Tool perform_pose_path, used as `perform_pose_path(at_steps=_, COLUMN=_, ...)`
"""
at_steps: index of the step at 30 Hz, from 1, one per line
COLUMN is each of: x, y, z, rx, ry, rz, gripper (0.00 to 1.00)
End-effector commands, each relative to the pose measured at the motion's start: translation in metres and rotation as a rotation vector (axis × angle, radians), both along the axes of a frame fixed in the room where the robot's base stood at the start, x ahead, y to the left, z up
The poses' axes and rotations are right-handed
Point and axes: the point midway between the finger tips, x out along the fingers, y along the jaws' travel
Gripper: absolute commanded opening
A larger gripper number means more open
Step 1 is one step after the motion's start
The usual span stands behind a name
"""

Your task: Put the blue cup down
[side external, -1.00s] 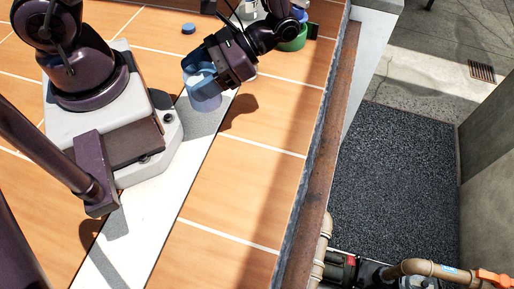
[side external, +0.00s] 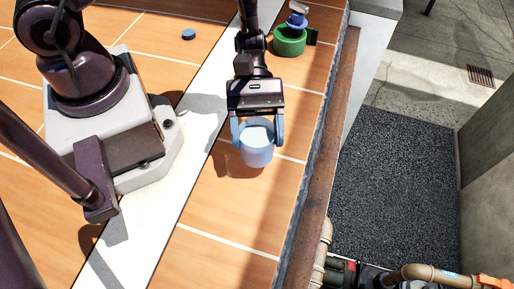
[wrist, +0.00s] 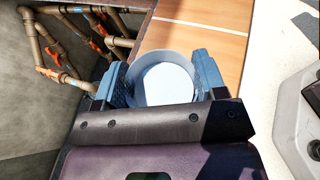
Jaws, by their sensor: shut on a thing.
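The blue cup (side external: 257,149) is between the fingers of my gripper (side external: 257,138) in the side view. My gripper is shut on it, with one blue finger on each side. The cup looks translucent, with a pale inside. In the wrist view the cup (wrist: 165,80) shows between the two blue fingers of my gripper (wrist: 163,82), its round opening facing the camera. The cup is over the orange tiled surface (side external: 225,215). I cannot tell whether its bottom touches the tiles.
A green round container (side external: 289,42) with a blue-and-white item stands at the back right. A small blue disc (side external: 188,34) lies at the back left. The tiles end at a rusty edge (side external: 318,170) on the right, with a lower pit beyond. Tiles toward the front are clear.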

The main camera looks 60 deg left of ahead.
Motion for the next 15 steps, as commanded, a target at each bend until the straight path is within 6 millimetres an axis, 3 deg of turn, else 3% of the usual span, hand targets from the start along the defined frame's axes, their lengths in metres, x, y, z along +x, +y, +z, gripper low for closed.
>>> perform_pose_path(at_steps=9, x=-0.001, y=0.0, z=-0.037, rx=-0.001, ry=0.001, rz=-0.003, gripper=0.37)
perform_pose_path(at_steps=15, x=0.0, y=0.0, z=-0.043, rx=-0.001, ry=-0.003, rz=-0.003, gripper=0.37)
